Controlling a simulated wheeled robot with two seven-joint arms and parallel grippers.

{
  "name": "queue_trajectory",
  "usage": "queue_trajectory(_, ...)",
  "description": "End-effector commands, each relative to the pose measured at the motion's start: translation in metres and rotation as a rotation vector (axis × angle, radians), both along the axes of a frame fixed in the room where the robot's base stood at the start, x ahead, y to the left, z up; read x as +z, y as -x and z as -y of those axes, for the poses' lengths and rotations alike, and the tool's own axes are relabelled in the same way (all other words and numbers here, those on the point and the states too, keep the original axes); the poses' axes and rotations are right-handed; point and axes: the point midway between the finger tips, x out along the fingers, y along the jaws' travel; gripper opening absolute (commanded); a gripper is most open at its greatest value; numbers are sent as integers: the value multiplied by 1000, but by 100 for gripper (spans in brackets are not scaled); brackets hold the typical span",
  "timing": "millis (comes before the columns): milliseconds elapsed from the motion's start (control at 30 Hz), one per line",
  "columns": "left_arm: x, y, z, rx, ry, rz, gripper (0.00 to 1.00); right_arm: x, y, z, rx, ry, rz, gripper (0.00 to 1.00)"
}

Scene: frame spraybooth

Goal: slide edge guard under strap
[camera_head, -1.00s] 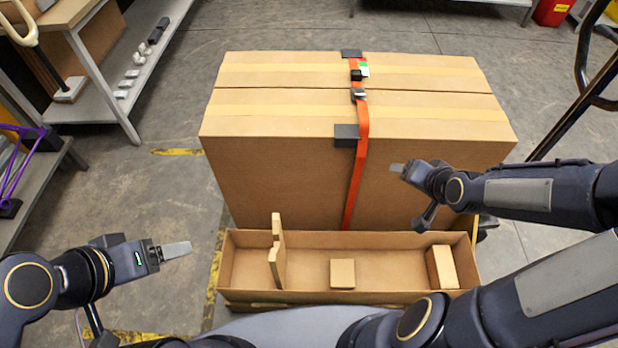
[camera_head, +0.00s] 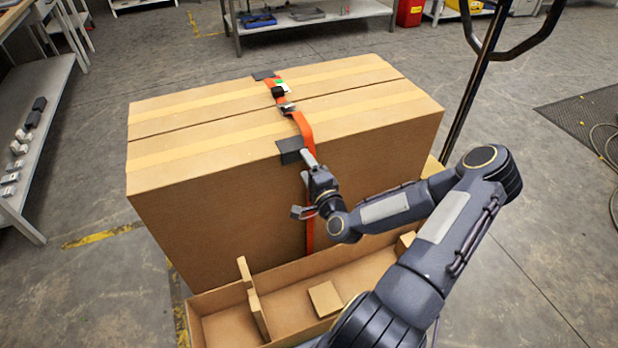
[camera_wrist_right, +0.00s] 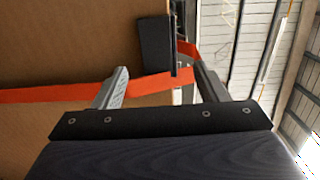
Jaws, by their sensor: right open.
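A large cardboard box (camera_head: 210,190) stands with an orange strap (camera_head: 303,124) running over its top and down its front. A black edge guard (camera_head: 290,150) sits on the front top edge beside the strap; it also shows in the right wrist view (camera_wrist_right: 154,45). Another black guard (camera_head: 263,75) lies at the back edge by the strap. My right gripper (camera_head: 304,186) is open at the box's front, just below the front guard. In the right wrist view the strap (camera_wrist_right: 152,86) crosses between the spread fingers (camera_wrist_right: 160,71). My left gripper is out of view.
An open cardboard tray (camera_head: 222,326) with cardboard pieces stands before the box. A dark post (camera_head: 470,90) rises at the box's right. Shelving (camera_head: 40,150) stands at the left and a workbench (camera_head: 310,22) behind.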

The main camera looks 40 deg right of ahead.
Motion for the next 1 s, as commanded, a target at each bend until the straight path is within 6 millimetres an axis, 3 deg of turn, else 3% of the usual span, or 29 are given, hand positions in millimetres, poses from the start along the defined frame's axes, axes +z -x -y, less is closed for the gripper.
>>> queue_trajectory(233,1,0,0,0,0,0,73,0,-29,8,1,1,-1,66)
queue_trajectory(600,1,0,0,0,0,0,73,0,-34,9,1,0,-2,66)
queue_trajectory(967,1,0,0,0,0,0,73,-1,-34,9,2,0,-3,19)
queue_trajectory(1000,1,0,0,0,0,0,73,-1,-34,9,2,0,-3,36)
